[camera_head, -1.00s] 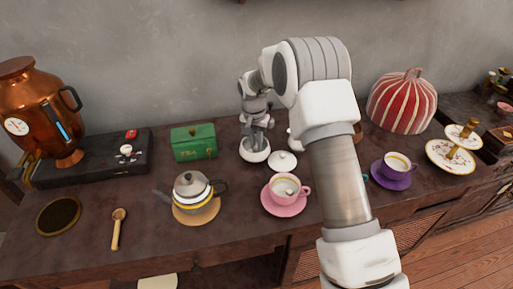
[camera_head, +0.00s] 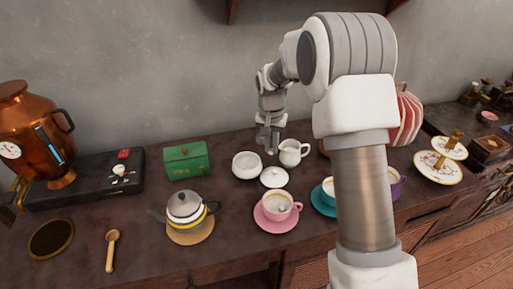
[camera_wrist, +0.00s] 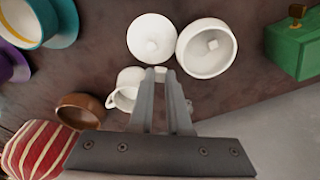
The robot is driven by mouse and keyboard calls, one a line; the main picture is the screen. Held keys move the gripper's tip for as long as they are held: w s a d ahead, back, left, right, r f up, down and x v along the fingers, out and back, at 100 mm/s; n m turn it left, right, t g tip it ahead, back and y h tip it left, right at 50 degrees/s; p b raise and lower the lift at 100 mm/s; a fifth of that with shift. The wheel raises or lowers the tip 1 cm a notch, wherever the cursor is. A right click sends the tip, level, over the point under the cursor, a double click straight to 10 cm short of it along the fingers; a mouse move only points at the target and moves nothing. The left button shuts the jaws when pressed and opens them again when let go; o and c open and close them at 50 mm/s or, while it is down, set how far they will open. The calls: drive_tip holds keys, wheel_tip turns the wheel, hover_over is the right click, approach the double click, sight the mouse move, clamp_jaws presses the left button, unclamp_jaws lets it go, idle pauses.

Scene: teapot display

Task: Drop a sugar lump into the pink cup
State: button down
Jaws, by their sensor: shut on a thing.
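The pink cup (camera_head: 278,207) stands upright on its pink saucer (camera_head: 262,219) at the front of the counter. Its inside is pale, and I cannot make out what it holds. The white sugar bowl (camera_head: 244,166) is open, and a white lump (camera_wrist: 212,44) shows inside it in the wrist view. Its white lid (camera_head: 274,177) lies between bowl and cup. My gripper (camera_head: 268,150) is raised beside the bowl, near the creamer, behind the pink cup. Its fingers are shut on a small white sugar lump (camera_wrist: 156,73) at the tips. The pink cup is outside the wrist view.
A white creamer (camera_head: 292,152) stands right of the bowl. The grey teapot (camera_head: 186,207) and green tea box (camera_head: 187,161) are to the left. A teal cup (camera_head: 328,189) and purple cup (camera_head: 397,187) are partly hidden behind my arm. A striped cosy (camera_head: 407,118) stands behind.

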drive_tip(key=shift+s+d+r, duration=0.3)
drive_tip(key=shift+d+r, duration=0.1)
drive_tip(key=shift+d, duration=0.15)
drive_tip(key=shift+s+d+r, duration=0.3)
drive_tip(key=shift+d+r, duration=0.05)
drive_tip(key=shift+d, duration=0.25)
drive_tip(key=shift+s+d+r, duration=0.3)
drive_tip(key=shift+d+r, duration=0.1)
drive_tip(key=shift+d, duration=0.15)
drive_tip(key=shift+s, duration=0.1)
